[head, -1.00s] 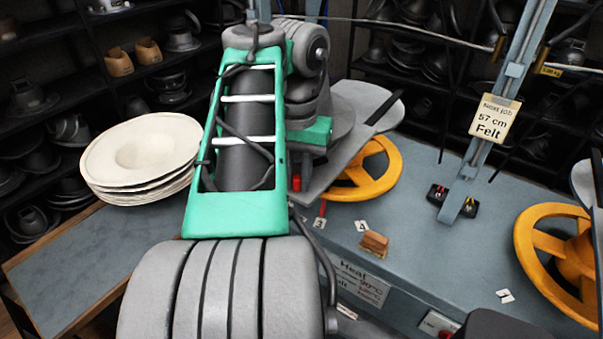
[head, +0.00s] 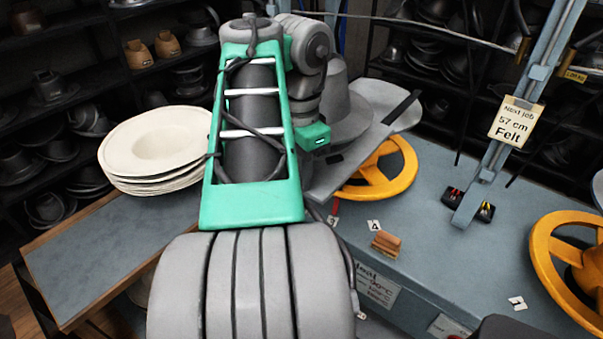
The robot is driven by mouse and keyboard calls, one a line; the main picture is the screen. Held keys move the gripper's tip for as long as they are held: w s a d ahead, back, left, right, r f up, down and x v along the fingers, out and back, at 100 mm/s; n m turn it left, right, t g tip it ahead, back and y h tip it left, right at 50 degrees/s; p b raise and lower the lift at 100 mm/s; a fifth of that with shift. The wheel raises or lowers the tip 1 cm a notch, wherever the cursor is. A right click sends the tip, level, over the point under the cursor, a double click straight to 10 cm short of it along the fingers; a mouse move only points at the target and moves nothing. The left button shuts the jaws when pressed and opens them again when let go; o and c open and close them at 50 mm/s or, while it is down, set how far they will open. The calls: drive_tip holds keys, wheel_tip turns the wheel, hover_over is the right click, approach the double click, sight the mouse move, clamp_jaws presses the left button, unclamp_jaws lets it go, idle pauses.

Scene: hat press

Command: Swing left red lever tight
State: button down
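My arm, with its green and grey links, fills the centre of the head view and covers much of the left press. My gripper is not visible; the arm links hide that area. Of the left red lever only a thin red bit (head: 335,208) shows, just above the tag marked 3, beside the arm; the rest is hidden. The left yellow handwheel (head: 385,175) shows partly under the press's grey plate (head: 365,150). I cannot tell the lever's angle or whether anything touches it.
A stack of cream felt hats (head: 155,145) sits on the side table (head: 85,255) at left. The blue-grey bench (head: 430,260) carries a small wooden block (head: 385,243). A second yellow handwheel (head: 570,255) stands at right. A slanted post bears a "57 cm Felt" sign (head: 515,121).

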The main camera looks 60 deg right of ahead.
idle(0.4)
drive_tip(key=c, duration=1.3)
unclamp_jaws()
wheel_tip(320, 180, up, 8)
drive_tip(key=p, duration=0.7)
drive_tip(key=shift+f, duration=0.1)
